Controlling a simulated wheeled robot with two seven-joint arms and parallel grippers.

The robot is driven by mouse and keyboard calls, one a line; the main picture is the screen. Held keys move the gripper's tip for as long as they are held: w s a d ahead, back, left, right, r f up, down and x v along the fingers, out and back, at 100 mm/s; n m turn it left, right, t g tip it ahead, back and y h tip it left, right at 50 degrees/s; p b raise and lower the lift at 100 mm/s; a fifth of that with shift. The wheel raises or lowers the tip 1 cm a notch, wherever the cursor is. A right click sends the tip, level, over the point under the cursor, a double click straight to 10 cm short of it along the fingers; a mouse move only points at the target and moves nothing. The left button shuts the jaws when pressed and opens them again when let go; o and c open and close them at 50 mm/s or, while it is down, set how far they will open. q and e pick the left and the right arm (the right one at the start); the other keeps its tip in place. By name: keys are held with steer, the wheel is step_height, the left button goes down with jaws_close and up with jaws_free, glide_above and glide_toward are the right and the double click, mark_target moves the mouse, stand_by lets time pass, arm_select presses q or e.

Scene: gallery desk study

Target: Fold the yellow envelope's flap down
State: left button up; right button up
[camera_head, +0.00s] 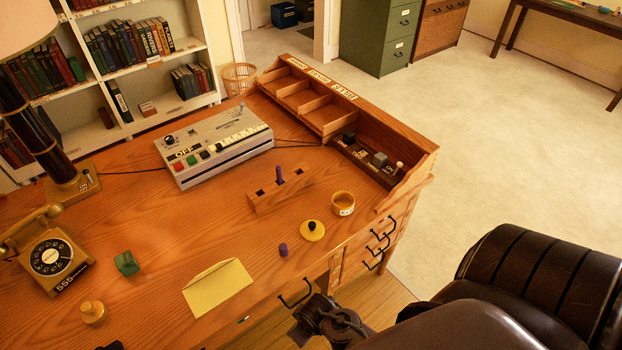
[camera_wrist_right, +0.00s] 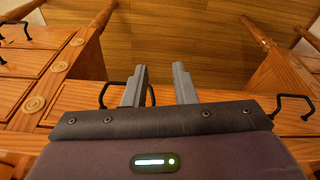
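The yellow envelope (camera_head: 220,291) lies on the wooden desk near its front edge. Its flap (camera_head: 212,271) is at the far long edge and looks raised, not lying flat on the body; its exact angle is hard to tell. My right gripper (camera_wrist_right: 160,68) is open and empty in the right wrist view, with drawer fronts and the floor beyond its fingers. In the head view a dark part of my right arm (camera_head: 335,320) is off the desk's front edge, to the right of the envelope. My left gripper is not in view.
Right of the envelope are a purple peg (camera_head: 283,250), a yellow knobbed lid (camera_head: 312,231) and a yellow cup (camera_head: 343,204). A green block (camera_head: 126,263), yellow stamp (camera_head: 93,312) and phone (camera_head: 50,254) are left. A chair (camera_head: 540,280) stands right. Desk around the envelope is clear.

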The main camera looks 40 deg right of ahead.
steer(key=shift+s+d+f+b, duration=0.1)
steer(key=shift+s+f, duration=0.2)
steer(key=shift+f, duration=0.55)
steer(key=shift+s+a+f+b, duration=0.1)
steer(key=shift+s+f, duration=0.2)
steer(key=shift+f, duration=0.55)
steer(key=shift+s+d+f+b, duration=0.1)
steer(key=shift+s+f, duration=0.2)
steer(key=shift+f, duration=0.55)
